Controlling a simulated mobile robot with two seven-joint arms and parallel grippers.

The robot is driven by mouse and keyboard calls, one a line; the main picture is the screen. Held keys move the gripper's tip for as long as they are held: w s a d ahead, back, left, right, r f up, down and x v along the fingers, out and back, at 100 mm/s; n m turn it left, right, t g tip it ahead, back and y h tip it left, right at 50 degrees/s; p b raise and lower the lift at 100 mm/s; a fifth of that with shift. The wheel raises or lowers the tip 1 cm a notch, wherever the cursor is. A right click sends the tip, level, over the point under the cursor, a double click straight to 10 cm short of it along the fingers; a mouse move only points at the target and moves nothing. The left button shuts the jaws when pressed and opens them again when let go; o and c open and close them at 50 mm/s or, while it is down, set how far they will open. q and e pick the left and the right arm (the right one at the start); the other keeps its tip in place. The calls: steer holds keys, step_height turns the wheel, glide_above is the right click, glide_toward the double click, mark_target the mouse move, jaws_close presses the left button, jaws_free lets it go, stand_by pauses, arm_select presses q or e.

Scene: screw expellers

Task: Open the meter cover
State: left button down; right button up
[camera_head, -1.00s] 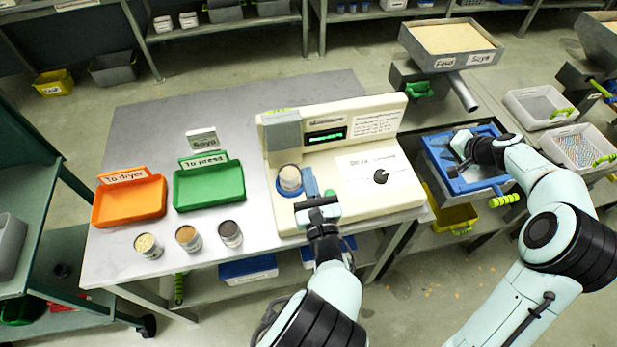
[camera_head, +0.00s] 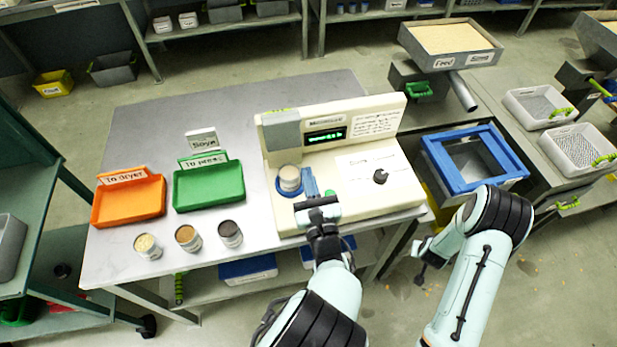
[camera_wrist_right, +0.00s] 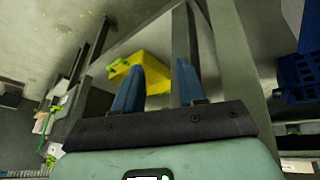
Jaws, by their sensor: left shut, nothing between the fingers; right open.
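The cream meter (camera_head: 345,195) stands on the table with a lit green display (camera_head: 326,136) and a black knob (camera_head: 380,176). A grey block that looks like its cover (camera_head: 281,132) stands raised at the back left of the meter. In front of it a sample cup (camera_head: 289,178) sits in a blue ring. My left gripper (camera_head: 310,173) is shut, its blue fingers just right of the cup and in front of the grey block; I cannot tell if they touch anything. My right gripper (camera_wrist_right: 157,75) is open and empty, low beside the table's right end.
Orange (camera_head: 128,202) and green (camera_head: 208,187) trays and several small cups lie left of the meter. A blue-framed bin (camera_head: 475,187) stands at the right, below a feed hopper (camera_head: 450,38). A yellow bin (camera_wrist_right: 140,68) shows in the right wrist view.

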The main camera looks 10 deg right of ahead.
steer(key=s+a+f+g+y, duration=0.1)
steer(key=s+a+f+y, duration=0.15)
steer(key=a, duration=0.45)
steer(key=s+a+f+y, duration=0.1)
steer(key=s+a+f, duration=0.15)
steer(key=a, duration=0.55)
arm_select(q)
steer(key=shift+f, duration=0.3)
arm_select(e)
steer(key=s+a+n+g+y, duration=0.1)
steer(key=s+a+g+y, duration=0.1)
steer(key=s+a, duration=0.3)
steer(key=s+a+g+y, duration=0.1)
steer(key=s+a, duration=0.5)
steer(key=a, duration=0.7)
steer(key=shift+a+r+n+g+y, duration=0.2)
steer(key=shift+n+g+y, duration=0.2)
steer(key=shift+y, duration=0.15)
arm_select(q)
steer(key=shift+s, duration=0.15)
arm_select(e)
steer(key=shift+s, duration=0.15)
